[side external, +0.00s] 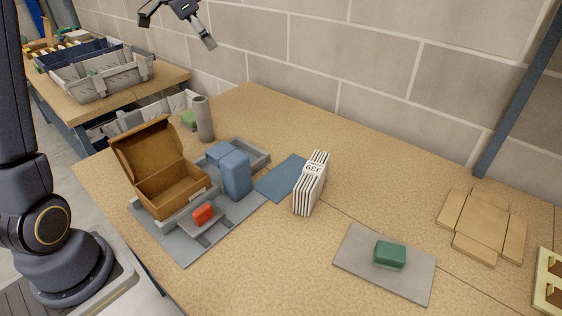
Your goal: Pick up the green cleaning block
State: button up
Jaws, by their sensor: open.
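The green cleaning block (390,255) is a small rounded block. It lies on a flat grey mat (364,244) at the right front of the work table. My gripper (178,32) is at the top left of the side external view, high above the table. It is open and empty, with its fingers spread apart, and is far from the block. Nothing hides the block.
An open cardboard box (168,188), a grey tray (262,157) with blue blocks (236,174), and a red block (202,214) stand at left. White upright cards (311,184) stand mid-table. A flattened carton (483,226) lies at right. The table around the grey mat is clear.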

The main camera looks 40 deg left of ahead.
jog(key=a+f+n, duration=0.2)
jog(key=a+f, duration=0.7)
jog(key=a, duration=0.3)
jog(key=n+g, duration=0.1)
jog(key=n, duration=0.1)
send_near(191, 116)
jog(key=shift+g+h, duration=0.3)
jog(key=x, duration=0.4)
jog(key=shift+w+a+f, duration=0.2)
jog(key=shift+w+a, duration=0.15)
jog(key=shift+w, duration=0.1)
jog(key=x, duration=0.5)
jog(key=shift+w+a+f, duration=0.1)
jog(key=shift+w+f, duration=0.05)
jog(key=shift+f, duration=0.25)
jog(key=c, duration=1)
